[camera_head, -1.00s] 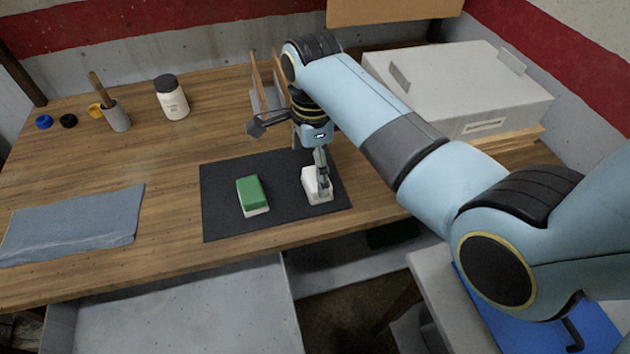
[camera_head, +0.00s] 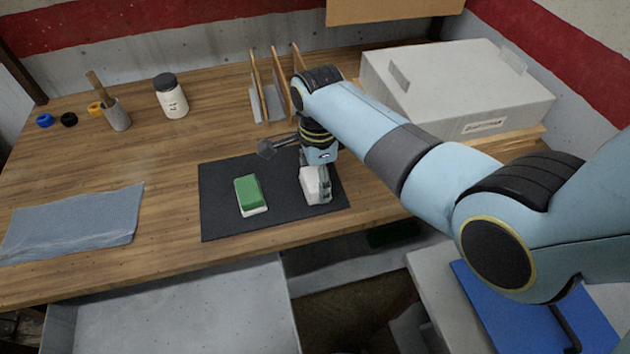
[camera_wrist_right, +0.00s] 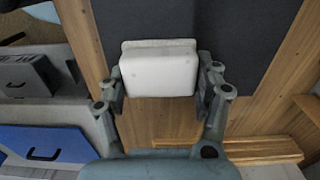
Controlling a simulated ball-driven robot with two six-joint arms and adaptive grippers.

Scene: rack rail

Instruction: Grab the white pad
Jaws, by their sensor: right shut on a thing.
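The white pad (camera_head: 314,185) is at the right side of the dark mat (camera_head: 222,218) on the wooden table. My right gripper (camera_head: 319,184) is shut on it, and the fingers cover part of it. In the right wrist view the white pad (camera_wrist_right: 158,73) sits between the two fingers (camera_wrist_right: 163,82), one on each side. The pad looks tilted in the head view; I cannot tell whether it is clear of the mat. My left gripper is not in view.
A green and white block (camera_head: 249,194) lies left of the pad on the mat. A grey cloth (camera_head: 75,222) lies at the left. A jar (camera_head: 171,97), a cup with a brush (camera_head: 116,117), upright dividers (camera_head: 268,90) and a grey box (camera_head: 460,85) stand further back.

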